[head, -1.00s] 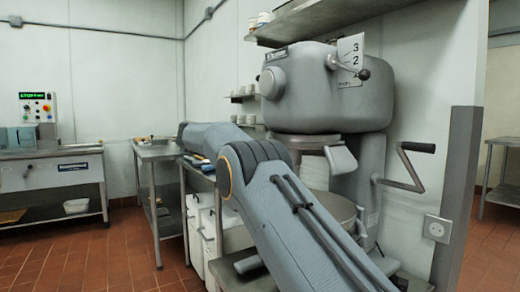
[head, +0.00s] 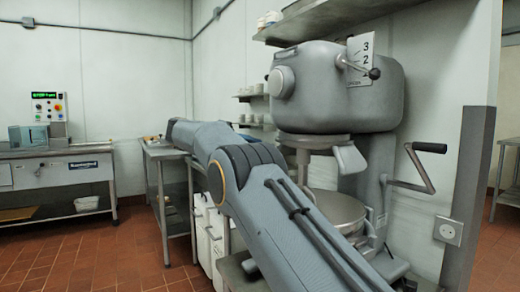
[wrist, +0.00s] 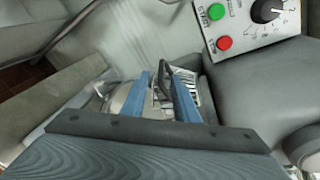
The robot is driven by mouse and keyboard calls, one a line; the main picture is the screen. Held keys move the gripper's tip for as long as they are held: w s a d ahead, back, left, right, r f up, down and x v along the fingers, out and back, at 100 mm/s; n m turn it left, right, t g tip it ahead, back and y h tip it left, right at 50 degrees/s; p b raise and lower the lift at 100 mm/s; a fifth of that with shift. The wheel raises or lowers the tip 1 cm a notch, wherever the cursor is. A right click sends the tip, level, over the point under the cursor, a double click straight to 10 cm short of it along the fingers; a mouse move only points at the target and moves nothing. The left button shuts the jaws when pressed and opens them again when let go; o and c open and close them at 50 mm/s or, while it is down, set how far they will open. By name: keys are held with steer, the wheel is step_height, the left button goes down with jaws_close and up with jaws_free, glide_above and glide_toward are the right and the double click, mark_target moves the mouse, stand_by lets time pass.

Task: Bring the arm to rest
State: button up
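My arm (head: 290,235) reaches from the lower right up to a bent elbow and then away to the left in the head view. My gripper is not visible in the head view. In the wrist view my gripper (wrist: 160,76) shows two blue fingers with a gap between them. Nothing appears held in the gap; a dark loop and metal parts show behind and between the fingers, and I cannot tell how far off they are.
A large grey mixer (head: 335,90) with a bowl (head: 335,208) and crank (head: 425,170) stands close beside my arm. A steel table (head: 160,152) lies beyond the arm. A control panel with green and red buttons (wrist: 224,43) is near in the wrist view. Open tiled floor (head: 80,255) lies left.

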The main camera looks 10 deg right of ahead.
steer(key=shift+v, duration=0.9)
